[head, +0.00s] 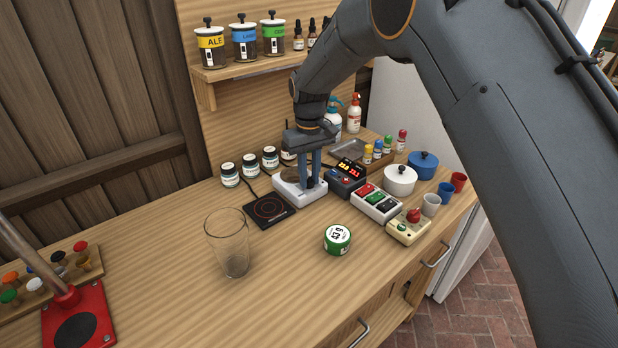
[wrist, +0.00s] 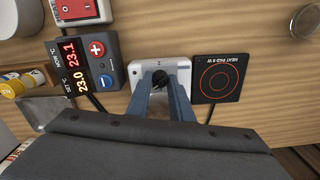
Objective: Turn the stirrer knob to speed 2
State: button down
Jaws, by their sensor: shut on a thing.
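The stirrer (head: 287,189) is a low white box on the wooden bench, left of the dark temperature controller. In the wrist view the stirrer (wrist: 182,70) shows a small dark knob (wrist: 158,76) on its top. My gripper (head: 311,184) points straight down over the stirrer. In the wrist view the two blue-grey fingers of my gripper (wrist: 159,82) are shut on the knob, one on each side. The fingers hide part of the knob and of the box's top. The knob's pointer and most speed marks cannot be made out.
The black heat pad (head: 269,208) lies close beside the stirrer. The temperature controller (head: 346,178) and a box with red and green switches (head: 376,203) stand to its right. A tall glass (head: 229,243) and a green-lidded tin (head: 338,239) stand in front.

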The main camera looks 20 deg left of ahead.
jog(key=m, duration=0.3)
jog(key=shift+w+r+m, duration=0.1)
jog(key=shift+w+m, duration=0.05)
jog(key=shift+m, duration=0.15)
jog(key=m, duration=0.3)
jog(key=shift+m+b, duration=0.3)
jog(key=shift+b, duration=0.05)
jog(key=m, duration=1.2)
jog(key=m+p, duration=0.1)
jog(key=m, duration=0.4)
jog(key=shift+r, duration=0.1)
jog(key=shift+m, duration=0.3)
jog(key=c, duration=1.6)
grip_release()
jog(key=shift+w, duration=0.1)
jog(key=shift+o, duration=0.2)
